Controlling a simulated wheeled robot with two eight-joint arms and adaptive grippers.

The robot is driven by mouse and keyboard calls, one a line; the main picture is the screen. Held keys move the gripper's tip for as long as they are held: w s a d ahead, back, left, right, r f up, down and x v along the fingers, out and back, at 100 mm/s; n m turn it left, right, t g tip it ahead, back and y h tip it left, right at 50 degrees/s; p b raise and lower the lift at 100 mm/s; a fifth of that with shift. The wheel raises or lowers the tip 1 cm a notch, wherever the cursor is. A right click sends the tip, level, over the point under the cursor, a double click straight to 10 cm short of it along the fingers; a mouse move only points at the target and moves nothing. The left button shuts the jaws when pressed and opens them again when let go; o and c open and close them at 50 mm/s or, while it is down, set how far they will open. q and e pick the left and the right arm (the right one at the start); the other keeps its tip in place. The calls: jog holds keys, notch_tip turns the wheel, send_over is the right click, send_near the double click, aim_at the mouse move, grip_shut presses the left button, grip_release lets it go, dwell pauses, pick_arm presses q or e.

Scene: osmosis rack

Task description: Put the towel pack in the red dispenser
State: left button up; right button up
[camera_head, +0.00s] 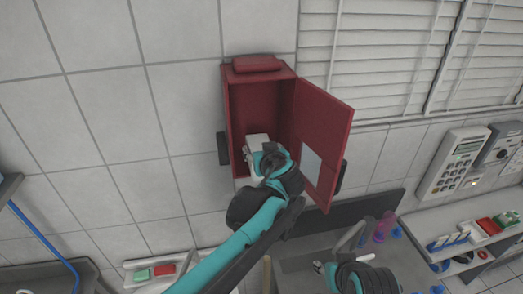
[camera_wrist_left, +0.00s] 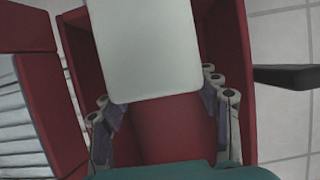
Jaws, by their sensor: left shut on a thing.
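The red dispenser (camera_head: 238,110) is fixed to the tiled wall, its door (camera_head: 322,125) swung open to the right. My left gripper (camera_head: 258,148) reaches into the lower part of its opening, shut on the white towel pack (camera_head: 257,139). In the left wrist view the pack (camera_wrist_left: 150,50) is a pale, rounded block within the dispenser's red walls (camera_wrist_left: 240,75). The left gripper's fingers (camera_wrist_left: 163,108) lie at both sides of its near end. Gripper and arm hide part of the pack in the head view. My right gripper (camera_head: 322,268) is low over the sink area, its jaws unclear.
The open door stands close to the right of my left arm. A shelf (camera_head: 470,250) with small items and a wall-mounted keypad device (camera_head: 452,162) are at right.

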pick_arm(q)
jog(key=shift+w+f, duration=0.1)
dwell(0.3)
jog(key=o, duration=1.1)
jog(key=shift+o, duration=1.4)
jog(key=shift+w, duration=0.2)
jog(key=shift+o, duration=1.1)
jog(key=shift+s, duration=0.15)
jog(key=s+d+p, duration=0.1)
jog(key=s+d, duration=0.1)
jog(key=s, duration=1.2)
jog(key=shift+s+d, duration=0.35)
jog(key=shift+d, duration=0.05)
